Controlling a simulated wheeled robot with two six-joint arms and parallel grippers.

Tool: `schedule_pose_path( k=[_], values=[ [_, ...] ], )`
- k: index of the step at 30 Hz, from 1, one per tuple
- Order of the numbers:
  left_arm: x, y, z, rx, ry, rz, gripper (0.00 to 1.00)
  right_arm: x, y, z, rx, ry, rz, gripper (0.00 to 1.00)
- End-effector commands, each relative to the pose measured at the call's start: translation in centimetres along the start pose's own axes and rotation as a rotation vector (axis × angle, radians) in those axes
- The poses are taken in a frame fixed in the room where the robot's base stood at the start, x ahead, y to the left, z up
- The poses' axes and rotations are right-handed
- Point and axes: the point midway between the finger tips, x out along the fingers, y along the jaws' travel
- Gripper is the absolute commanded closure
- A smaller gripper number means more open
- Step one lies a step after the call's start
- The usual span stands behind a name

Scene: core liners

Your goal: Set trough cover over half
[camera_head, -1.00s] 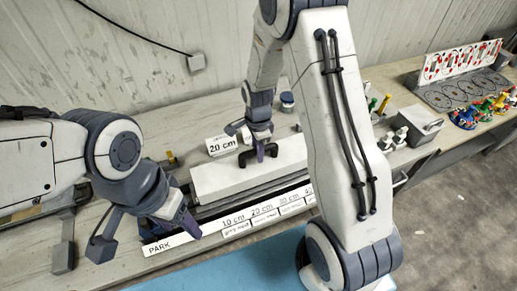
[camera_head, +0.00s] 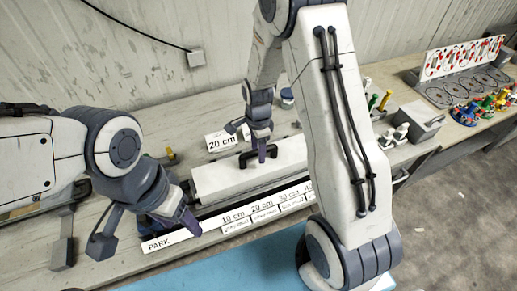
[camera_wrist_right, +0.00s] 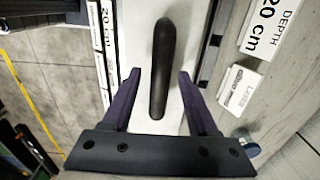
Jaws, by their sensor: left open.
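The trough cover (camera_head: 225,181) is a long white block with a black bar handle (camera_head: 245,160) on top. It sits over the dark trough behind the labelled strip. My right gripper (camera_head: 262,155) points down at the handle. In the right wrist view the handle (camera_wrist_right: 162,65) lies between the two open purple fingers of the right gripper (camera_wrist_right: 160,95), with a gap on each side. My left gripper (camera_head: 182,216) is over the PARK end of the strip, empty, its fingers apart. My right arm hides the right end of the cover.
The strip (camera_head: 166,241) reads PARK, 10 cm, 20 cm, 30 cm. A 20 cm sign (camera_head: 221,141) stands behind the cover. A grey box (camera_head: 420,121) and coloured pieces (camera_head: 490,108) stand at the right. A blue surface (camera_head: 225,270) lies in front.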

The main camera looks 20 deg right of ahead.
Motion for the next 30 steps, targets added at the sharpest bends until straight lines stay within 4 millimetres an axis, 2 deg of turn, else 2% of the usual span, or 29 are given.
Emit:
schedule_pose_path(
  k=[4,7,8,11,15,21,27,30],
  values=[
    [-0.5,0.0,0.0,0.0,0.0,0.0,0.4,-0.6,0.0,0.0,0.0,0.0,-0.001,0.41],
    [-1.3,0.1,-0.1,0.002,0.0,0.0,0.4,-1.9,-0.1,0.0,0.0,0.0,-0.002,0.41],
    [-0.5,0.0,-0.1,0.002,0.001,0.0,0.4,-1.9,-0.2,0.0,0.0,0.0,-0.006,0.41],
    [0.3,0.0,0.0,0.0,0.0,0.0,0.4,-3.7,-0.2,0.0,0.0,0.0,-0.009,0.41],
    [1.2,-0.1,0.1,-0.001,0.0,0.0,0.4,-7.0,-0.2,0.0,0.0,0.0,-0.01,0.41],
    [2.1,-0.1,0.1,-0.003,0.0,0.0,0.4,-10.9,-0.1,0.0,0.0,0.0,-0.007,0.41],
    [2.3,-0.2,0.1,-0.004,0.0,0.0,0.4,-13.0,0.1,0.2,-0.011,0.0,-0.002,0.41],
    [2.3,-0.2,0.1,-0.004,0.0,0.0,0.4,-13.8,1.0,1.8,-0.126,-0.004,-0.006,0.41]
  ],
)
